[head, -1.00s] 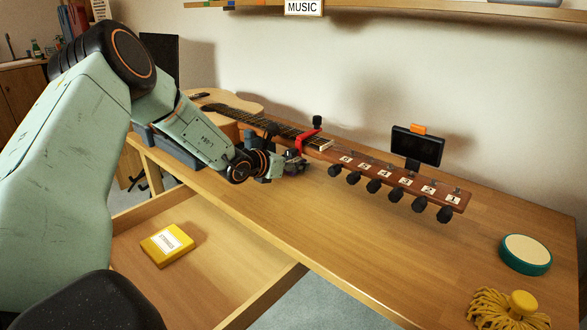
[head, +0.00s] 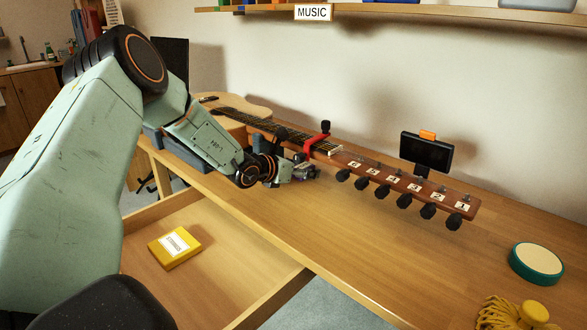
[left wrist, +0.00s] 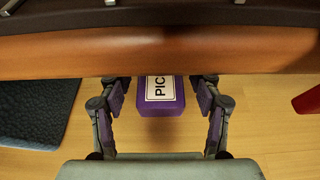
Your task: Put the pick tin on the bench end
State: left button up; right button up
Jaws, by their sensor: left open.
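The pick tin (left wrist: 160,96) is a purple box with a white label reading "PIC" in the left wrist view. Its far part is hidden under the guitar neck (left wrist: 160,52). My left gripper (left wrist: 160,88) is open, with one finger on each side of the tin and a gap on both sides. In the head view my left gripper (head: 305,172) is low beside the guitar neck, and the tin cannot be made out clearly there. The wooden bench (head: 400,262) runs to the right. My right gripper is not in view.
The guitar's headstock (head: 405,187), with several black tuning pegs, reaches over the bench. A teal round pad (head: 537,263) and yellow stringy item (head: 515,314) are at right. An open drawer holds a yellow packet (head: 174,247).

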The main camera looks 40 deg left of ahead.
pick_arm(q)
jog(key=p+v, duration=0.1)
jog(key=v, duration=0.1)
jog(key=p+v, duration=0.3)
jog(key=v, duration=0.2)
jog(key=shift+r+p, duration=0.3)
jog(key=p+v, duration=0.4)
jog(key=shift+s, duration=0.15)
jog(key=shift+s+p, duration=0.3)
jog(key=shift+p, duration=0.3)
